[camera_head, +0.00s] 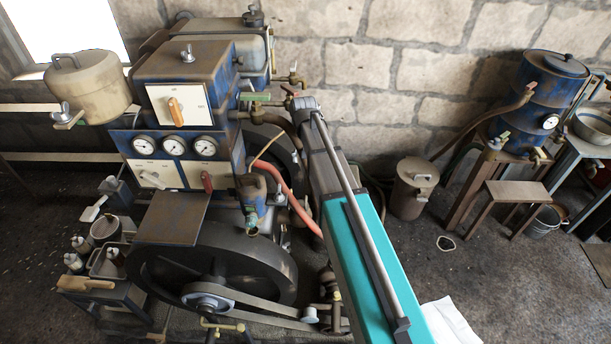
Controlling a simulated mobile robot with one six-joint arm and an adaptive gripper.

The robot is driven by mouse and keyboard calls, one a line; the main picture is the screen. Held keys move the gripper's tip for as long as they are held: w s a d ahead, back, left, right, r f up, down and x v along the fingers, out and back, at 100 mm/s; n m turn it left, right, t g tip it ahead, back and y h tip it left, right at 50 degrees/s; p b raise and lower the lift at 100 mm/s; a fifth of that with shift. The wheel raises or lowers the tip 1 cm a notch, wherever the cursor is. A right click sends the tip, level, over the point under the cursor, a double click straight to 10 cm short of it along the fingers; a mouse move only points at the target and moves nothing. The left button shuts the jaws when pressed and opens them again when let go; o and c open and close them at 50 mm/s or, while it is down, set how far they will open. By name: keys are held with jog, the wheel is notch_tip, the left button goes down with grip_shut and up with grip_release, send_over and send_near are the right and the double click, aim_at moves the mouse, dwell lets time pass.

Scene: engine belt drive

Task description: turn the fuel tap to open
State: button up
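The engine (190,160) stands at the left with a blue-grey tank (245,55) at its top back. A small tap with a green lever (257,97) sits on the engine's right side below this tank; its lever lies roughly level. A brass tap (292,79) sticks out to the right of the tank. No readable label shows which of these is the fuel tap, and I cannot tell whether either is open. My arm reaches up from the bottom right, its upper end just right of these taps. My gripper is not visible; the arm may hide it.
Three gauges (174,145), an orange-handled switch (175,111) and a red lever (207,182) are on the engine's front. A flywheel (212,262) and belt (262,309) are below. A red hose (290,195) runs beside my arm.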

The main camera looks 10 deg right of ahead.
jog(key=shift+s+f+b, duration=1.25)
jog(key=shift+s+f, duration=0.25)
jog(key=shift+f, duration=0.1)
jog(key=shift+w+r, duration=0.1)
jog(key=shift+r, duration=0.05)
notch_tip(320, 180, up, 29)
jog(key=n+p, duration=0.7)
jog(key=p, duration=2.2)
send_over(289, 88)
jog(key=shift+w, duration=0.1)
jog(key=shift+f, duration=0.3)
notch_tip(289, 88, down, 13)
jog(key=b, duration=1.3)
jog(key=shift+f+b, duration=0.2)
jog(key=shift+b, duration=0.15)
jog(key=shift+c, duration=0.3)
